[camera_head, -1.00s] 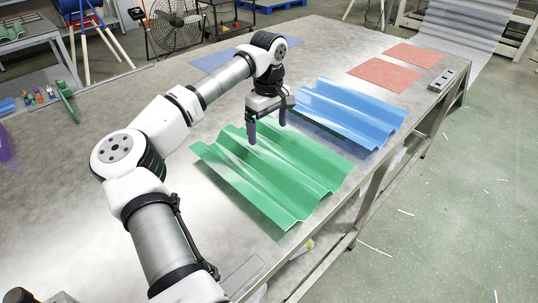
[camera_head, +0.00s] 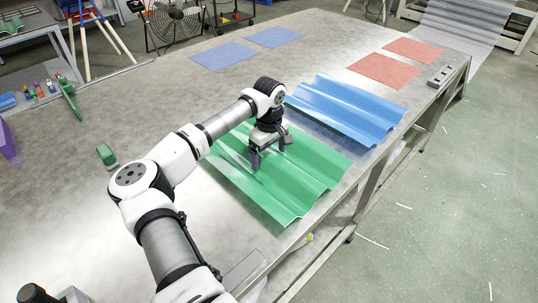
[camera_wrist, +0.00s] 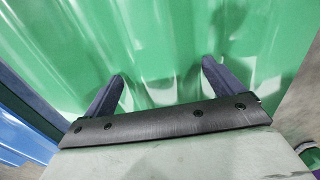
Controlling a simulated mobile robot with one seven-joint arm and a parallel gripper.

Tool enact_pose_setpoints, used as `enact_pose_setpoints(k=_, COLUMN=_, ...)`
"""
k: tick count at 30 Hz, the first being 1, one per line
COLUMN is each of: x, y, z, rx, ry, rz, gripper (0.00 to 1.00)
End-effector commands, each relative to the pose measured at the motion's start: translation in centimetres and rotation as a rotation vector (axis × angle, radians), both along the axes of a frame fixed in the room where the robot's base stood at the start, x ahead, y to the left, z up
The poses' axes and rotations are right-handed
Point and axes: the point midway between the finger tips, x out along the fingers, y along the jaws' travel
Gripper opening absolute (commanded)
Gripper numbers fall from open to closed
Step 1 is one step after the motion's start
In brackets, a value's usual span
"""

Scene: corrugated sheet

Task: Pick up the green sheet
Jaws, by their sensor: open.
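The green sheet (camera_head: 283,187) is corrugated and lies on the metal table near its front edge. It fills most of the wrist view (camera_wrist: 150,45). My gripper (camera_head: 268,160) is over the far part of the green sheet, pointing down, with its fingers apart. In the wrist view my gripper (camera_wrist: 162,80) has its two dark fingers spread over the green ridges, with nothing seen clamped between them. Whether the fingertips touch the sheet I cannot tell.
A blue corrugated sheet (camera_head: 348,108) lies just behind the green one. Two red squares (camera_head: 385,69) and two blue squares (camera_head: 224,56) lie flat farther back. A small green object (camera_head: 106,155) is left of my arm.

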Motion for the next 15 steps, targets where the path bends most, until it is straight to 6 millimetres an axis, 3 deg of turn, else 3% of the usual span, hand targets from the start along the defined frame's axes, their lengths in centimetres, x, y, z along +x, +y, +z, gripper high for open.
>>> enact_pose_setpoints(k=2, x=0.01, y=0.01, z=0.00, rx=0.000, ry=0.000, rz=0.000, gripper=0.93)
enact_pose_setpoints(k=15, x=0.00, y=0.00, z=0.04, rx=0.000, ry=0.000, rz=0.000, gripper=0.35)
